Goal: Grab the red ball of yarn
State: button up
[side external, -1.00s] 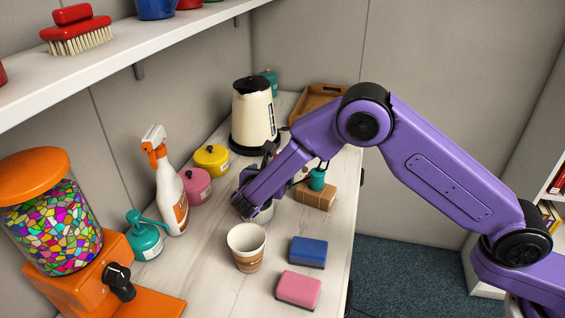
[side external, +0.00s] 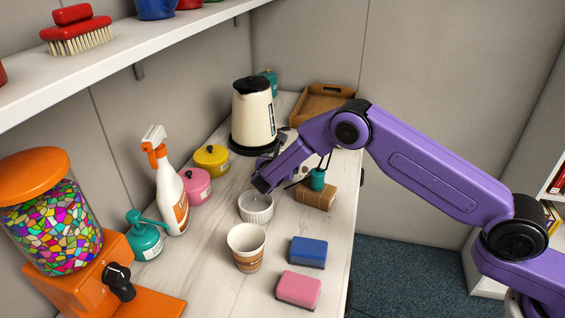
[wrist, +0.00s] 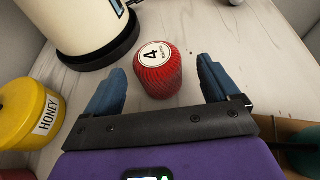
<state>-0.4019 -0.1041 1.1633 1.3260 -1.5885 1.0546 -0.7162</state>
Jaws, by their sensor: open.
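The red ball of yarn (wrist: 158,76) stands on the white counter in the wrist view, with a round white label reading 4. My gripper (wrist: 161,68) is open, with one blue finger on each side of the yarn's near end. The jaws are empty, and I see gaps between the yarn and both fingers. In the side view my gripper (side external: 264,178) is low over the counter, in front of the kettle. The yarn cannot be made out there; my arm seems to hide it.
A cream kettle (side external: 253,115) stands just beyond. A yellow honey pot (wrist: 28,112) and pink pot (side external: 194,186) are at left. A white ramekin (side external: 256,207), paper cup (side external: 247,247) and sponges are nearer. A brown box (side external: 316,196) and wooden tray (side external: 320,104) are at right.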

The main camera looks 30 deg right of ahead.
jog(key=shift+x, duration=1.75)
jog(key=c, duration=1.1)
jog(key=shift+o, duration=0.2)
